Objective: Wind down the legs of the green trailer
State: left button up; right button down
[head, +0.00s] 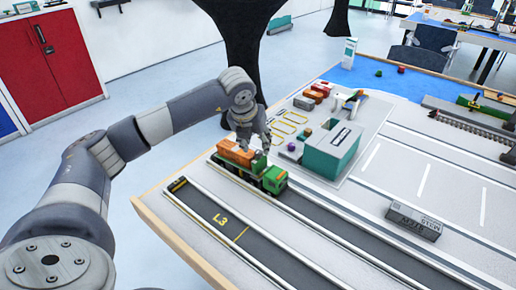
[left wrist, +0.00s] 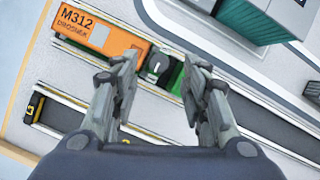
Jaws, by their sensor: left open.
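The green trailer (head: 238,172) stands in the lane by the table's near edge, behind a green truck cab (head: 274,179). An orange container (head: 236,153) rests on it, and its lettering M312 shows in the left wrist view (left wrist: 100,32). My left gripper (head: 259,150) is above the front end of the trailer, just ahead of the container, pointing down. The trailer's legs cannot be made out. My right gripper is not in view.
A teal-and-white building block (head: 333,150) stands right of the truck. A grey container (head: 413,221) lies on the paved area. The dark lane marked L3 (head: 220,220) is empty in front. Small orange and red containers (head: 313,96) stand farther back.

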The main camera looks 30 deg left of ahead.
pick_arm(q)
jog(key=v, duration=0.8)
jog(key=shift+w, duration=0.1)
